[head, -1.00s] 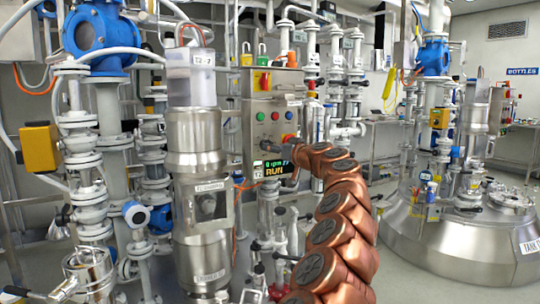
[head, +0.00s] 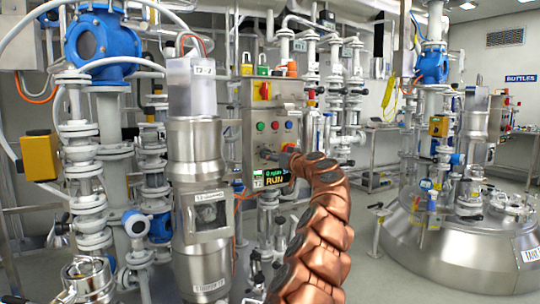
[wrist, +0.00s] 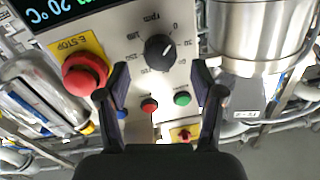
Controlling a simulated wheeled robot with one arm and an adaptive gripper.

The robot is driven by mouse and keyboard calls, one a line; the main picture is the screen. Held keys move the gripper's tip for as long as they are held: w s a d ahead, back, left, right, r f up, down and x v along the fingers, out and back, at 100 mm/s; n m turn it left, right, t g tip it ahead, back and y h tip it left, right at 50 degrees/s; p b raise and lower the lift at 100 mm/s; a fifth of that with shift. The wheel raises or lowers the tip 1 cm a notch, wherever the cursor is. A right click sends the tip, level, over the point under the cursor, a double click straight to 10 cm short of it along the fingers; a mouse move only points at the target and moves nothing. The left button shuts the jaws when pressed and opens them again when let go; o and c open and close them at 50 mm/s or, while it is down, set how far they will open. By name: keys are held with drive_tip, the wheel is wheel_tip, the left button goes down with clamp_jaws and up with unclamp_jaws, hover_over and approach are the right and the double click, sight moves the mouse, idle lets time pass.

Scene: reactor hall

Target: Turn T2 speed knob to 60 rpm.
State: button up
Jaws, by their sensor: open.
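The black speed knob (wrist: 160,50) shows in the wrist view on a metal panel with an rpm scale around it. Its white pointer slants to the upper right, near the 0 side; the exact value is hard to read. My gripper (wrist: 161,70) is open and empty, with one dark finger on each side below the knob and apart from it. My arm covers part of the box, and the gripper is mostly hidden there.
A red E-stop (wrist: 83,75) sits beside the left finger. Red (wrist: 149,105) and green (wrist: 182,98) buttons lie between the fingers, with a blue one (wrist: 122,114) at the left finger. A steel cylinder (head: 198,180) stands left of the box. A tank (head: 455,245) stands right.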

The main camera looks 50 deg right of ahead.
drive_tip(key=shift+p+x, duration=0.45)
drive_tip(key=shift+x, duration=1.25)
drive_tip(key=shift+c, duration=0.2)
drive_tip(key=c, duration=1)
drive_tip(key=shift+d, duration=0.25)
drive_tip(key=shift+c, duration=0.5)
drive_tip(key=shift+a, duration=0.2)
